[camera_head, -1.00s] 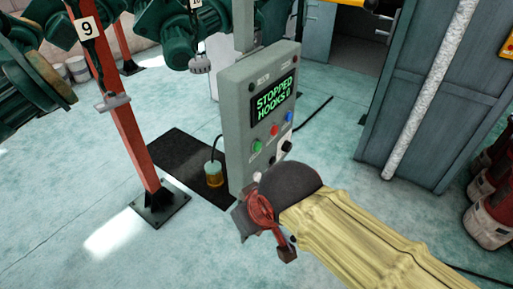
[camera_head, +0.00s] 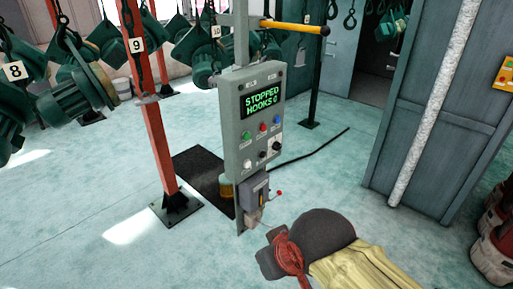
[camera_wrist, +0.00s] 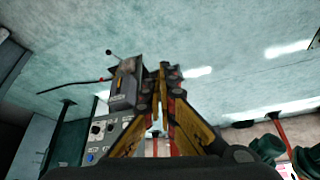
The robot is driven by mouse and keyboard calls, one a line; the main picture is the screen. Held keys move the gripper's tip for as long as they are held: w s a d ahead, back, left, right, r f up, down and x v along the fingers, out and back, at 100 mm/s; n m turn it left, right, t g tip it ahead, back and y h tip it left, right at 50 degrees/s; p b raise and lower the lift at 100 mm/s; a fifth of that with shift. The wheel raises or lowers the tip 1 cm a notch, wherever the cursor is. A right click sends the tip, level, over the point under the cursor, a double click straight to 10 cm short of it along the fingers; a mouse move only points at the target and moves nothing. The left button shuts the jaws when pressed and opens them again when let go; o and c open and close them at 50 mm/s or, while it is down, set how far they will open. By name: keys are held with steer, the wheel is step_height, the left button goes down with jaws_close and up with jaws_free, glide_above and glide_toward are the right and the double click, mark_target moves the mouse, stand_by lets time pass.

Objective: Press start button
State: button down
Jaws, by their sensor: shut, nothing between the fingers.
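A grey control box (camera_head: 236,150) on a post stands mid-picture in the head view, its green display (camera_head: 261,101) reading STOPPED and HOOKS. Below are a green button (camera_head: 246,136), a red button (camera_head: 263,127), a blue button (camera_head: 276,121) and dark knobs (camera_head: 276,146). The labels are too small to read, so I cannot tell which is start. My gripper (camera_wrist: 162,72) shows yellow-black fingers in the wrist view, shut and empty, apart from any button as far as I see. The panel's blue button (camera_wrist: 91,157) is at lower left there. The green button is not clear in that view.
A smaller grey box (camera_head: 254,194) with a red-tipped lever hangs under the panel. A red post (camera_head: 158,150) marked 9 and hanging green hoists (camera_head: 80,90) stand left. A cabinet (camera_head: 425,150) stands right. Open floor lies around my arm. A black cable (camera_head: 315,146) runs behind.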

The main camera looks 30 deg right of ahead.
mark_target(247, 136)
steer(key=shift+w, duration=0.15)
steer(key=w+d+r+t+h+p, duration=0.1)
steer(key=w+d+t+p, duration=0.35)
steer(key=w, duration=0.95)
steer(key=w+d+r+t+h+p, duration=0.15)
steer(key=w+d+p, duration=0.5)
steer(key=w, duration=0.75)
steer(key=w+d+f+t+h+p, duration=0.1)
steer(key=w+d+h, duration=0.2)
steer(key=d, duration=0.7)
steer(key=shift+w+n+t, duration=0.4)
steer(key=shift+w, duration=0.1)
steer(key=shift+w+f, duration=0.1)
steer(key=w+a+p, duration=0.1)
steer(key=w+a, duration=0.2)
steer(key=w, duration=0.5)
steer(key=shift+p, duration=0.3)
steer(key=shift+w, duration=0.15)
